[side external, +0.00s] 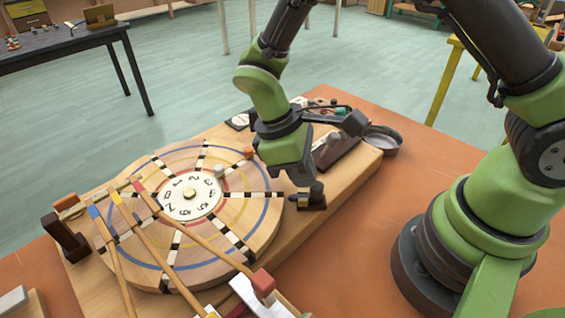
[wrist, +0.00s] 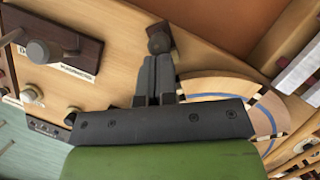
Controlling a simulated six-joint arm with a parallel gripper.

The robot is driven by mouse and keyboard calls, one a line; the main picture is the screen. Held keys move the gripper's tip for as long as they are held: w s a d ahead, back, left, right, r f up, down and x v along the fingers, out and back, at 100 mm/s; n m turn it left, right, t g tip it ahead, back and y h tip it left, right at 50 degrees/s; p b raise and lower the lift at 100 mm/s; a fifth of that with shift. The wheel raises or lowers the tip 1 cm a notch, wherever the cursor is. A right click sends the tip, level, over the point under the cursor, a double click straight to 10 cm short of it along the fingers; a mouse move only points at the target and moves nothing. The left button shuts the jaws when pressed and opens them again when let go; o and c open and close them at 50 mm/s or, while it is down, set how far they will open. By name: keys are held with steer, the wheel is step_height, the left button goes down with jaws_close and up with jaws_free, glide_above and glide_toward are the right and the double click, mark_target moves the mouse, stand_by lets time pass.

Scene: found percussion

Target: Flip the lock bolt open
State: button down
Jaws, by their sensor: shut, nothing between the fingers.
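The lock bolt (side external: 317,191), a small dark block with a rounded dark knob, stands on the wooden board at the right edge of the round wooden wheel (side external: 262,229). In the wrist view the dark knob (wrist: 158,42) shows just beyond my fingertips. My gripper (side external: 301,197) points down at the bolt, on the wheel side of the knob. Its two dark fingers (wrist: 156,62) are together and hold nothing. The fingertips are very close to the knob; I cannot tell whether they touch it. The gripper hides part of the bolt's base.
A numbered white dial (side external: 191,198) sits on the wheel. Long wooden mallets (side external: 180,220) lie across its near left. Behind my gripper are a dark block with a knob (side external: 335,145) and a metal bowl (side external: 382,139). The orange table (side external: 410,190) is clear to the right.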

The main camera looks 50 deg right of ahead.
steer(key=shift+w+a, duration=0.3)
steer(key=shift+w, duration=0.2)
steer(key=shift+w+a, duration=0.7)
steer(key=shift+w, duration=0.3)
steer(key=v, duration=1)
steer(key=shift+w+a, duration=0.1)
